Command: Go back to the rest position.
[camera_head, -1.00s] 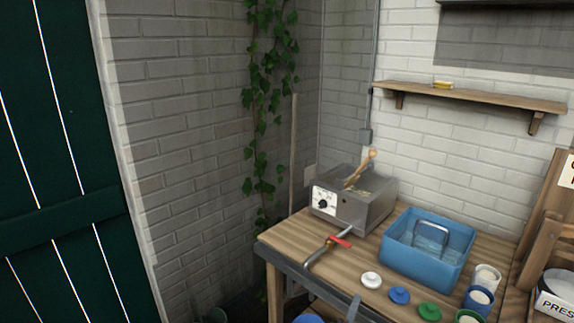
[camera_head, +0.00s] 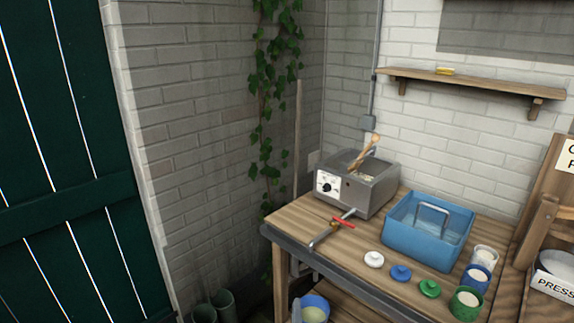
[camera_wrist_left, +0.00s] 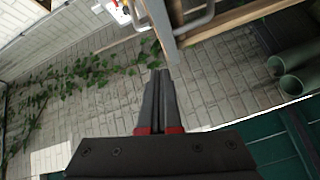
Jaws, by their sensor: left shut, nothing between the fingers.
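My left gripper (camera_wrist_left: 158,75) shows in the left wrist view. Its two dark fingers, red at the base, are together with nothing between them. A brick wall with ivy (camera_wrist_left: 75,75) lies behind it, and a wooden edge and a grey metal bar (camera_wrist_left: 170,30) show near the tips. I cannot tell whether the tips touch the bar. I cannot make out either gripper in the head view. My right gripper is in neither view.
A workbench (camera_head: 330,262) holds a metal machine (camera_head: 365,193), a red-handled tap (camera_head: 341,224), a blue tub (camera_head: 425,240), lids and cups. A shelf (camera_head: 470,83) hangs above. A green door (camera_head: 60,170) stands left. Green tubes (camera_head: 222,303) stand on the floor.

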